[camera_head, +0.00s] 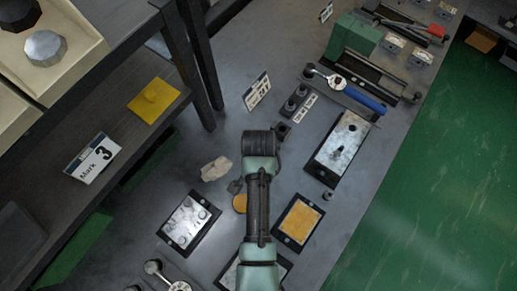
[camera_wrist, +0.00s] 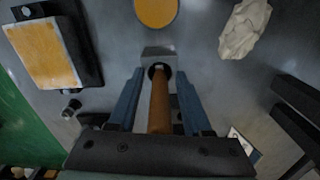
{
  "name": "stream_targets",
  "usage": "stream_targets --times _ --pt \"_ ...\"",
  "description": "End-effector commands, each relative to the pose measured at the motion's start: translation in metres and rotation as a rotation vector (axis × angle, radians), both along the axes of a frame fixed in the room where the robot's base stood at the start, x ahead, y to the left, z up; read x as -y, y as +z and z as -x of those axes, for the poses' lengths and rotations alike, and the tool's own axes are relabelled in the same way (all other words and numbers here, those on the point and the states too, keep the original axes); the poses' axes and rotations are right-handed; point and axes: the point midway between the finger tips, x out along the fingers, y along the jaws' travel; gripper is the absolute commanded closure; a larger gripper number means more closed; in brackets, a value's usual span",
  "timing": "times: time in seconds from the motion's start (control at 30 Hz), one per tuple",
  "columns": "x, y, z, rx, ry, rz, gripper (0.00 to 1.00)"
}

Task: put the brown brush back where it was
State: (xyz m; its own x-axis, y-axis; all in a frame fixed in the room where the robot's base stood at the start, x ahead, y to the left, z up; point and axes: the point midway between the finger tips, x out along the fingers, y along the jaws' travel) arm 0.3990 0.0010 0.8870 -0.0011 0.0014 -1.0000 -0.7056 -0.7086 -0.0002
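The brown brush shows in the wrist view as a brown handle (camera_wrist: 160,108) with a dark ring and a flat grey end beyond it. The handle lies between the two blue fingers of my gripper (camera_wrist: 159,75), which is shut on it near the fingertips. In the head view my arm hides the gripper and most of the brush; a small grey piece (camera_head: 235,187) beside the arm looks like the brush's end. I cannot tell whether the brush touches the table.
A yellow disc (camera_head: 240,204) and a crumpled pale rag (camera_head: 215,168) lie close by. An orange-topped plate (camera_head: 299,221) is right of my arm, a silver plate (camera_head: 189,223) left. A blue-handled ratchet (camera_head: 347,90) lies farther back. A dark shelf stands left.

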Motion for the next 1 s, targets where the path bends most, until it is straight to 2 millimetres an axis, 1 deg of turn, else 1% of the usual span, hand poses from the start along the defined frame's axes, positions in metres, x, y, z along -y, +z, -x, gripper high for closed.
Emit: stream_targets --times 0.27,0.37,0.43,0.57,0.7,0.8,0.9,1.0 --pt "0.0 0.001 0.0 0.0 0.0 0.0 0.47" --pt "0.0 0.006 0.0 0.0 0.0 0.0 0.47" --pt "0.0 0.013 -0.001 0.003 0.0 0.0 0.47" --pt "0.0 0.036 -0.001 0.004 -0.001 0.0 0.47" --pt "0.0 0.068 -0.001 0.006 -0.001 0.0 0.47" --pt "0.0 0.088 -0.002 0.005 0.0 -0.001 0.47" --pt "0.0 0.105 -0.002 0.004 0.0 0.0 0.47" --pt "0.0 0.116 -0.001 0.003 0.0 0.0 0.47"
